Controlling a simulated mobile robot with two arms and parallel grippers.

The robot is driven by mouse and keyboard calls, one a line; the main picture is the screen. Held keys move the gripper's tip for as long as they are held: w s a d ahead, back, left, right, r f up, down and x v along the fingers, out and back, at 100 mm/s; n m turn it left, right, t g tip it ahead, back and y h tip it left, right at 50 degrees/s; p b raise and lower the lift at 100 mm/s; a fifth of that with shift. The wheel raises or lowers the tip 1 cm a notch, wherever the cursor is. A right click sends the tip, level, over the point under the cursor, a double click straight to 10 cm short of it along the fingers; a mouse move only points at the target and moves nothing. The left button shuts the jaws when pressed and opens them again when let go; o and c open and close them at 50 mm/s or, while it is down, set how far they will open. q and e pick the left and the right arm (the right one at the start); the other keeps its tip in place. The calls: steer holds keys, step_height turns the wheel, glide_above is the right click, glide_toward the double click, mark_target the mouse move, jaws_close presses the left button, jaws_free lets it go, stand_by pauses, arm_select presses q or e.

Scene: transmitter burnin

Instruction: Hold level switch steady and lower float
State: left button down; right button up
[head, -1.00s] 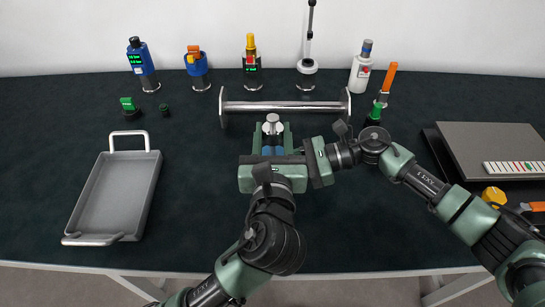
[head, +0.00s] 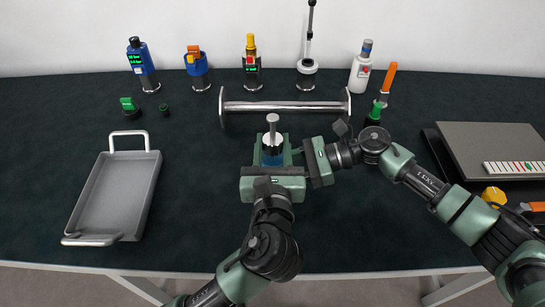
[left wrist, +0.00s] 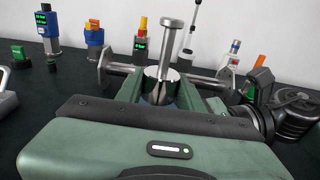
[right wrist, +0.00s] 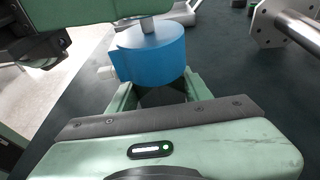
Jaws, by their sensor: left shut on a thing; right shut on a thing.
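The level switch (head: 272,142) stands upright near the table's middle, with a steel collar and a thin stem with a round top above it. Its stem (left wrist: 171,45) and steel collar (left wrist: 162,86) show in the left wrist view. My left gripper (head: 272,155) comes from the front, with its fingers shut on the level switch. The finger contacts are partly hidden.
A steel bar rack (head: 285,106) stands just behind the level switch. Several instruments stand along the back, including a blue transmitter (head: 141,58). An empty grey tray (head: 112,195) lies at left and a dark flat case (head: 490,142) at right. The table front is fairly clear.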

mark_target(273, 156)
arm_select(q)
steer(key=shift+f, duration=0.9)
steer(key=c, duration=1)
jaws_free()
steer(key=shift+r, duration=0.1)
steer(key=shift+s+r, duration=0.15)
steer(key=shift+s, duration=1.1)
steer(key=shift+s+r, duration=0.1)
steer(key=shift+s, duration=1.15)
arm_select(e)
steer(key=o, duration=1.5)
steer(key=shift+c, duration=0.2)
